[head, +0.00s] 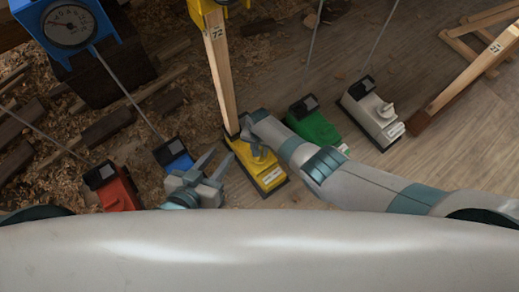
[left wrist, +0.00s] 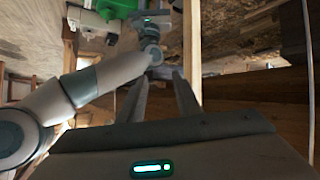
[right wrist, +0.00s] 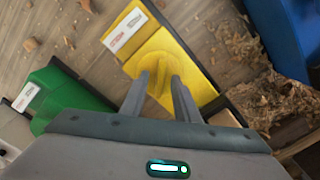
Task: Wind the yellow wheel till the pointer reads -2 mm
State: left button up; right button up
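The yellow box (head: 272,178) stands on the floor at the foot of a wooden post, and its round yellow wheel (right wrist: 155,72) shows in the right wrist view. My right gripper (right wrist: 160,78) reaches down over the wheel with its fingers apart and yellow between them; whether they press on it is unclear. In the head view the right arm partly hides the wheel. My left gripper (head: 216,161) is open and empty, left of the yellow box. A yellow part (head: 213,8) at the post's top is cut off by the frame, and no pointer shows on it.
A blue dial gauge (head: 70,26) is at the top left; its scale is too small to read. Red (head: 113,190), blue (head: 173,155), green (head: 313,125) and white (head: 370,112) boxes with thin rods flank the yellow one. The wooden post (head: 220,75) rises close by. Shavings and timber litter the left.

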dwell(0.3)
